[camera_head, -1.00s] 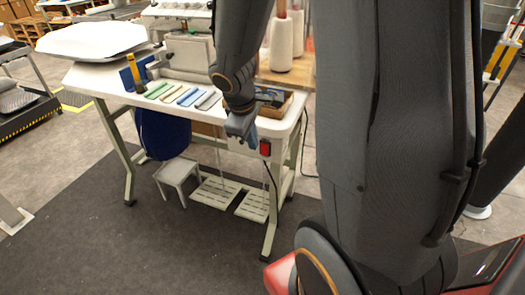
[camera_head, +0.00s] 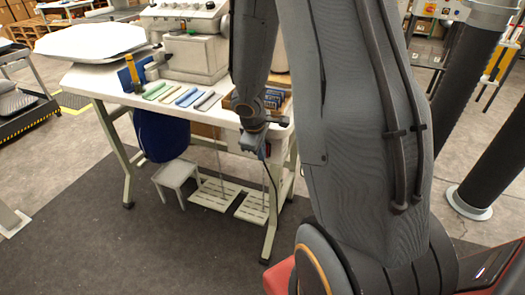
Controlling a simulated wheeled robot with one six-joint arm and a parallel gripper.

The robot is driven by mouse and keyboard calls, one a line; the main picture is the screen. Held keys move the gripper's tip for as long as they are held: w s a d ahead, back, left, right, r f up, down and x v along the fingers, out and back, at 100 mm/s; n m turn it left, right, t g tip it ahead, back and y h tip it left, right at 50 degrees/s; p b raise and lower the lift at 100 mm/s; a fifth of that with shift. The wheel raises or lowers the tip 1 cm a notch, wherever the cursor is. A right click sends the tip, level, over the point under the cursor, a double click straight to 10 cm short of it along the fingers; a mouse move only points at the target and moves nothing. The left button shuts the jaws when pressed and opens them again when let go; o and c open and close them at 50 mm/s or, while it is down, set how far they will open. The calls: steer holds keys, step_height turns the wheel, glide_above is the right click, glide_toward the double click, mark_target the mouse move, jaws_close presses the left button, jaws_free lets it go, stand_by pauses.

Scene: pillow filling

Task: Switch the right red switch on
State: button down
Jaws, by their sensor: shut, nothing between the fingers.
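My gripper (camera_head: 260,149) is shut and empty. It is at the front edge of the white table (camera_head: 118,85), near the table's right corner, with its tip low against the front side. The red switch on that front side is hidden behind my gripper now, so I cannot tell its position or whether the fingers touch it. No other red switch shows on the table front.
A sewing machine (camera_head: 196,54) stands on the table with several coloured strips before it. A wooden box (camera_head: 285,108) is at the right. Pedals (camera_head: 215,194) and a white stool (camera_head: 175,172) are below. Dark mat in front is clear.

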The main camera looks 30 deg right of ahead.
steer(key=shift+w+d, duration=0.1)
steer(key=shift+d, duration=0.05)
steer(key=shift+w+d+f, duration=0.15)
steer(key=shift+w, duration=0.05)
stand_by(0.3)
steer(key=shift+r+p, duration=0.55)
steer(key=shift+r, duration=0.3)
steer(key=shift+f, duration=0.1)
steer(key=s+a+r+b, duration=0.1)
steer(key=s+a+r, duration=0.4)
steer(key=a+r, duration=0.2)
steer(key=shift+s+a+r, duration=0.25)
steer(key=shift+s+r, duration=0.15)
steer(key=shift+r, duration=0.1)
